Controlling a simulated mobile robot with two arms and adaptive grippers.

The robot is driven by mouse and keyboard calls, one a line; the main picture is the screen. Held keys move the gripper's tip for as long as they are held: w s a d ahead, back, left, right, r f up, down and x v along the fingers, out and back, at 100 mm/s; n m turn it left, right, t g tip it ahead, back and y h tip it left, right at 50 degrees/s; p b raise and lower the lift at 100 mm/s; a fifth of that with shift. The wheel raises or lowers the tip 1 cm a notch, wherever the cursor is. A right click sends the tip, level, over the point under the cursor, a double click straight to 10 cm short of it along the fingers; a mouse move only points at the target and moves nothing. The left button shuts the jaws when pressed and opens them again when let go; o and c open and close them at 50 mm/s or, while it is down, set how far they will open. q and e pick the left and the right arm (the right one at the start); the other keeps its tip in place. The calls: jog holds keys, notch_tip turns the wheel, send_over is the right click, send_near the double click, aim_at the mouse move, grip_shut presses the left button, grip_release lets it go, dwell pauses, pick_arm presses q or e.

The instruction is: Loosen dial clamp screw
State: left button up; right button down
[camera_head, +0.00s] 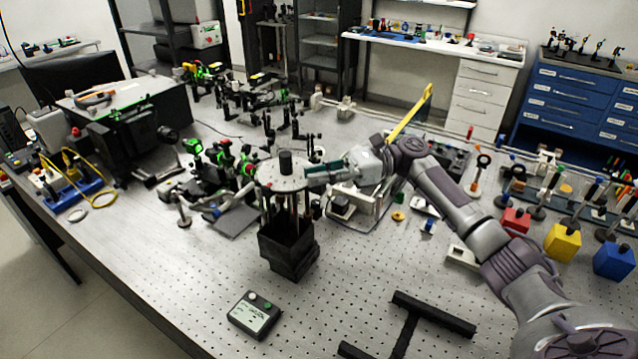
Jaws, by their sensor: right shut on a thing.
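A round grey dial plate (278,178) with a black knob (285,160) on top stands on posts over a black block base (288,250) near the middle of the bench. My right gripper (312,174) reaches in from the right, with its fingertips at the right rim of the dial plate. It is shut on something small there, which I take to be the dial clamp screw. The fingers hide the screw, so I cannot tell how it is turned. My left gripper is not in view.
A small box with a display (255,314) lies in front of the dial stand, and a black T-shaped bar (410,322) lies to its right. Optics mounts crowd the bench behind and left. Red, yellow (562,242) and blue blocks stand at right. The perforated bench top (345,270) is clear front centre.

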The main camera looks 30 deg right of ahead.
jog(key=shift+n+g+b, duration=0.3)
jog(key=shift+n+g, duration=0.2)
jog(key=shift+g, duration=0.3)
jog(key=c, duration=1.1)
grip_release()
jog(key=shift+a, duration=0.1)
jog(key=d, duration=1.2)
jog(key=shift+s, duration=0.4)
